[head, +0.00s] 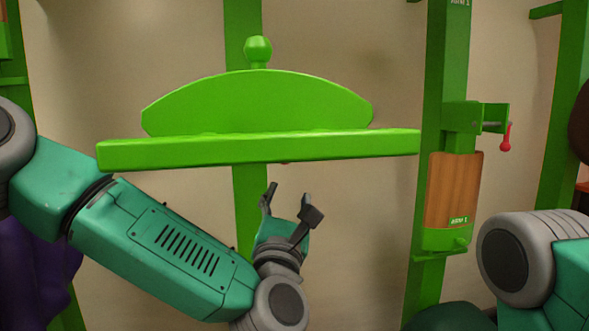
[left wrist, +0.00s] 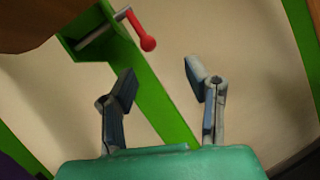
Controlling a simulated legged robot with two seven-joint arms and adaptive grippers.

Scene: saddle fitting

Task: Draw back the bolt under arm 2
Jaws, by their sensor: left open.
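A red-handled bolt (left wrist: 145,42) shows in the left wrist view, its grey rod (left wrist: 105,28) in a green bracket (left wrist: 72,42) on a green post. My left gripper (left wrist: 160,84) is open and empty, its fingertips below the bolt in that picture and apart from it. In the head view my left gripper (head: 287,200) is below the broad green horizontal arm (head: 250,149). The underside of that arm is hidden there. I cannot read a number 2 on any part. My right gripper is not in view.
A green post (head: 445,60) at right carries another red-handled bolt (head: 506,138) and a wooden panel (head: 453,190) with a small label. A curved green piece (head: 255,102) stands on the horizontal arm. My right arm shows at the right edge.

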